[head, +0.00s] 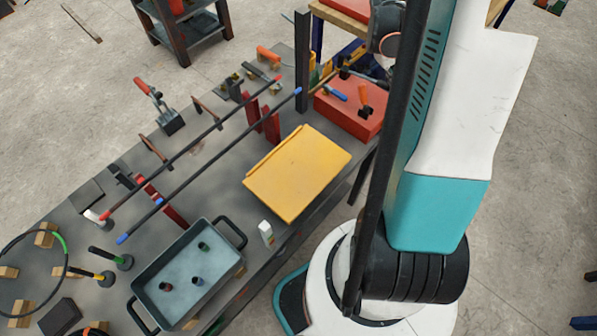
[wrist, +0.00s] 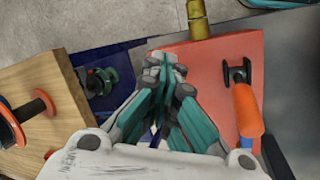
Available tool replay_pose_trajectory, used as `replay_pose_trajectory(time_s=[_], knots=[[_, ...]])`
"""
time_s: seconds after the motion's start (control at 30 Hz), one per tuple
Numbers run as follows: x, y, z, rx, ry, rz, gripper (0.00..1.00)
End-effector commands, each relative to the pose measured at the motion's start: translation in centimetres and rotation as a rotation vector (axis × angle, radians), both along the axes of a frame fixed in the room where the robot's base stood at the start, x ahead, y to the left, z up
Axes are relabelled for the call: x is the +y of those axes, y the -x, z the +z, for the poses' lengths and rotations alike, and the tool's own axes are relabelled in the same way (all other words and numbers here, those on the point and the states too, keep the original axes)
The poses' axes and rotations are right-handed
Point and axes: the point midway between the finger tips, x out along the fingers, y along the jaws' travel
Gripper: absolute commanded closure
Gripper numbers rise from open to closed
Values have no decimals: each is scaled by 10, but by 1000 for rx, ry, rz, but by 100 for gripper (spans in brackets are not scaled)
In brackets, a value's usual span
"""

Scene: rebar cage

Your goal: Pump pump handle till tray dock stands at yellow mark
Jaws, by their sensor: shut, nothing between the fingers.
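My gripper (wrist: 168,70) is shut and empty in the wrist view, its teal fingers together over the gap beside a red box. The red box (wrist: 205,70) also shows at the far end of the bench in the head view (head: 339,114). An orange handle (wrist: 247,108) with a black end lies over the box. A grey-blue tray (head: 178,252) with black handles sits on the near bench. I cannot pick out the tray dock or its yellow mark for certain.
A yellow board (head: 298,172) lies mid-bench, beside two long bars (head: 215,165) on red supports. A dark post (head: 302,60) rises near the red box. In the wrist view a wooden block (wrist: 40,85) is at left, and a yellow cylinder (wrist: 197,20) is at top.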

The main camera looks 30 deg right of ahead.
Motion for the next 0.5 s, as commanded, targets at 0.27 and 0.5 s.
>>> replay_pose_trajectory(time_s=[0.27, 0.5], knots=[[0, 1, -7, 0, 0, 0, 100], [-1, 2, -15, -1, 0, 0, 100]])
